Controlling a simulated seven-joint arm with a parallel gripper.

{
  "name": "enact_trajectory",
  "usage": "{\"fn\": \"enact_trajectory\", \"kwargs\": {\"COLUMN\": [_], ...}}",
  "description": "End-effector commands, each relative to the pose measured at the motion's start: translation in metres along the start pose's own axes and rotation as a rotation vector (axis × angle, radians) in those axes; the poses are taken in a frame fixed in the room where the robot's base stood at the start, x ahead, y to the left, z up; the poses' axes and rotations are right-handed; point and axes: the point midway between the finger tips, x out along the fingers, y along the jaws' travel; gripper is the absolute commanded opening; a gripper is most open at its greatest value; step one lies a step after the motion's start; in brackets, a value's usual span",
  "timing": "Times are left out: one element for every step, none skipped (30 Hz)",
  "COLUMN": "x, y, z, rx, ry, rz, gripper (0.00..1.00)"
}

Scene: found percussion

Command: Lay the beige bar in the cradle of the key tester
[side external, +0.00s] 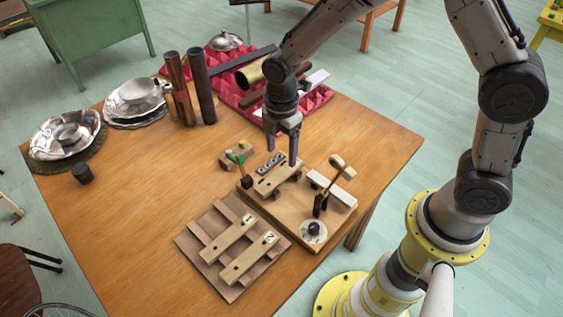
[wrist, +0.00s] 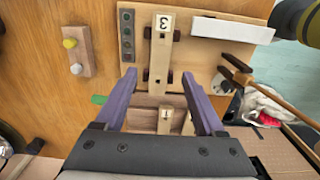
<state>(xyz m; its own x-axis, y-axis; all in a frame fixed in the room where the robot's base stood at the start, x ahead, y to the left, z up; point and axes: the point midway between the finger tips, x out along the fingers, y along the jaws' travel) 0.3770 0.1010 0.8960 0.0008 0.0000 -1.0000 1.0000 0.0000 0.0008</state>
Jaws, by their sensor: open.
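The key tester (side external: 278,220) is a wooden board carrying a cradle with dark supports, a mallet (side external: 335,178) and a round dial (side external: 313,231). A beige bar marked 3 (wrist: 161,55) lies lengthwise between the dark supports; it also shows on the tester in the side view (side external: 273,182). Whether it is fully seated, I cannot tell. My gripper (side external: 281,156) is open above the tester. In the wrist view its fingertips (wrist: 159,75) appear on either side of the bar's near end, with a gap each side. Beige bars 1 (side external: 230,238) and 2 (side external: 248,260) lie on a wooden rack.
A grey strip with round marks (wrist: 127,32) and a white block (wrist: 232,29) flank the cradle. A small block with coloured knobs (wrist: 76,52) stands beside the tester. Dark tubes (side external: 203,88), metal dishes (side external: 66,135) and red foam (side external: 233,85) occupy the back. The table's left front is clear.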

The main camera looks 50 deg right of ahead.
Motion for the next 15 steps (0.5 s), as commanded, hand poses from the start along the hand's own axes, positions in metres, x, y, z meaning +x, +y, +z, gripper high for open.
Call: {"fn": "enact_trajectory", "kwargs": {"x": [-0.011, -0.016, -0.023, -0.028, -0.032, -0.036, -0.039, -0.042, -0.045, -0.047, -0.048, -0.05, -0.05, -0.05, -0.051], "y": [0.001, 0.001, 0.001, 0.001, 0.0, 0.0, 0.001, 0.0, 0.0, 0.0, 0.0, 0.0, 0.0, 0.0, 0.0], "z": [0.0, 0.0, 0.0, 0.0, 0.0, 0.0, 0.0, 0.0, 0.0, 0.0, 0.0, 0.0, 0.0, 0.0, 0.0], "rx": [0.0, 0.0, 0.0, 0.0, 0.0, 0.0, 0.0, 0.0, 0.0, 0.0, 0.0, 0.0, 0.0, 0.0, 0.0], "ry": [0.001, 0.001, 0.001, 0.001, 0.001, 0.001, 0.001, 0.0, 0.0, 0.0, 0.0, 0.0, 0.0, 0.0, 0.0], "rz": [0.004, 0.004, 0.004, 0.004, 0.003, 0.002, 0.002, 0.001, 0.001, 0.002, 0.002, 0.001, 0.0, 0.0, 0.0], "gripper": [0.71, 0.71, 0.71, 0.71, 0.71, 0.71, 0.71, 0.71, 0.71, 0.71, 0.71, 0.71, 0.71, 0.71, 0.71]}}
